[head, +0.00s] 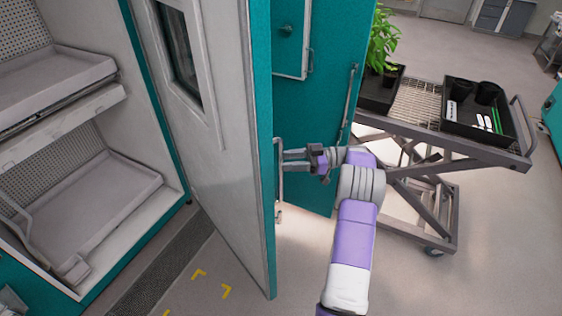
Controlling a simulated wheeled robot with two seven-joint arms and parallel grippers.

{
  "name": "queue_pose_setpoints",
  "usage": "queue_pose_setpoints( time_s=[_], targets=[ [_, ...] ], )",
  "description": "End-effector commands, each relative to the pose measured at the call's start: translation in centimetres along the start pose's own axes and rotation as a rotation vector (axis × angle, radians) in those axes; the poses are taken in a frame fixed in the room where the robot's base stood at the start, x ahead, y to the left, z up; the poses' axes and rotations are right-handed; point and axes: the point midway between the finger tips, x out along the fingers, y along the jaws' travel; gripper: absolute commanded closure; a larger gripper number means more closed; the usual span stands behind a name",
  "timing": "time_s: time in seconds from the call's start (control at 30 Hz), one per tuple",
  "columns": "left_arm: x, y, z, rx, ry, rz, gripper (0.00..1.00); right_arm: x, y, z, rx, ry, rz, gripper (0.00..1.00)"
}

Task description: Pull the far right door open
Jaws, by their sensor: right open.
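A chamber door (225,130) stands swung open, with a pale inner face, a narrow window and a teal edge. Its grey bar handle (279,190) sticks out on the side facing my right arm. My right gripper (284,160) is open, its two fingers pointing left at the upright bar of this handle. I cannot tell whether the fingers touch the bar. A second teal door panel (318,110) with a long handle (348,105) stands behind. I cannot tell from this view which one is the far right door. My left gripper is out of view.
The open chamber at left holds pale shelf trays (100,200). A metal cart (440,150) with a plant (382,45) and black trays stands right of the doors. Yellow floor marks (212,284) lie below the open door. Floor at lower right is clear.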

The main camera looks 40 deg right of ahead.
Motion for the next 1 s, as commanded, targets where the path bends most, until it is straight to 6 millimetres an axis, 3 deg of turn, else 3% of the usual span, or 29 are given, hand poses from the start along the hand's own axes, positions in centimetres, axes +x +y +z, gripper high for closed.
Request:
queue_pose_setpoints(
  time_s=[0.1,0.3,1.0],
  targets=[
    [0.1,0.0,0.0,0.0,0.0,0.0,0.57,-2.1,0.0,0.1,0.001,-0.001,0.002,0.57],
    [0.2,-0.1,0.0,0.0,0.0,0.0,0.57,-4.1,0.0,0.1,0.001,0.001,0.001,0.57],
    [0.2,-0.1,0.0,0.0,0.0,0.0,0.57,-4.4,0.0,0.0,0.0,0.0,0.0,0.57]
  ],
)
